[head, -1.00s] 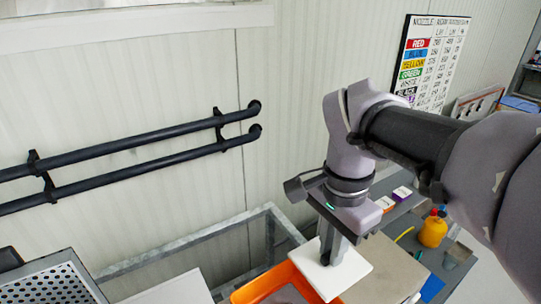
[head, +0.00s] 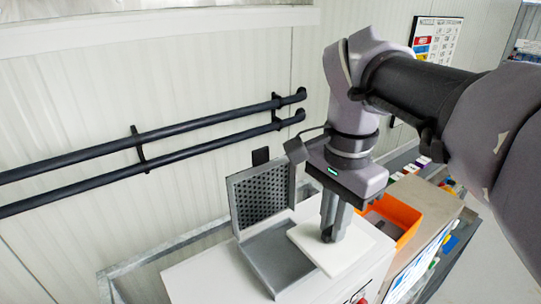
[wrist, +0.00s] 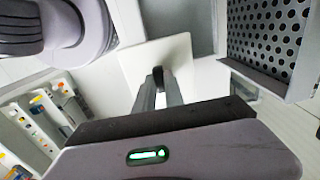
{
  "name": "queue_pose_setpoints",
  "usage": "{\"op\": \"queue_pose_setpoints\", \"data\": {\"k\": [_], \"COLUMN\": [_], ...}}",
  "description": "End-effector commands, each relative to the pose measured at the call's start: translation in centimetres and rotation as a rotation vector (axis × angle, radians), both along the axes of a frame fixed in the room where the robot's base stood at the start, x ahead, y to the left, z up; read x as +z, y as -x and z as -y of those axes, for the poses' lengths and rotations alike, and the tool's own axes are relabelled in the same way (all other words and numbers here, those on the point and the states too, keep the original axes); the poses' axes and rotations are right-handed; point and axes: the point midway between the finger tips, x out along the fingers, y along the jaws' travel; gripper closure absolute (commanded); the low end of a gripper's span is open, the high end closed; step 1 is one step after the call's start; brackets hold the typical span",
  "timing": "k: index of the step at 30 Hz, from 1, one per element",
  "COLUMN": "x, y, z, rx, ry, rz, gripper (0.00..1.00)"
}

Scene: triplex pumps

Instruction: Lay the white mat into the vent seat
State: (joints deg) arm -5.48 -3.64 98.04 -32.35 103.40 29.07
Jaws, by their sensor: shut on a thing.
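My gripper (head: 328,232) is shut on the white mat (head: 345,254), a flat square pad, and holds it level above the white cabinet (head: 200,280). In the wrist view the gripper (wrist: 160,80) pinches a dark grip in the middle of the mat (wrist: 135,62). The vent seat appears to be the grey tray-like recess (head: 279,262) just left of the mat, with a perforated grille (head: 262,197) standing open at its back. The mat overlaps the right side of this recess in the head view. The gap beneath the mat is hidden.
The perforated grille (wrist: 270,35) also shows at the upper right of the wrist view. An orange bin (head: 398,215) sits behind and right of the mat. Two black rails (head: 150,150) run along the wall at the left. Small coloured items lie on a shelf at the right.

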Motion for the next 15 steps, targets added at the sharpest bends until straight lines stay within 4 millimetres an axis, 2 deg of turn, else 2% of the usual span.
{"op": "queue_pose_setpoints", "data": {"k": [1,3,6,10,12,15], "x": [0.0,-0.1,-0.4,-0.9,-2.6,-4.0], "y": [-0.2,-0.4,-0.6,-0.8,-0.7,-0.8], "z": [-1.8,-3.9,-5.8,-7.7,-7.5,-7.5], "rx": [0.009,0.008,0.004,0.003,-0.001,-0.001], "ry": [0.000,0.000,-0.001,0.000,0.001,0.000], "rz": [-0.001,-0.001,0.001,-0.002,-0.003,-0.001], "gripper": [1.00,1.00,1.00,1.00,1.00,1.00]}}
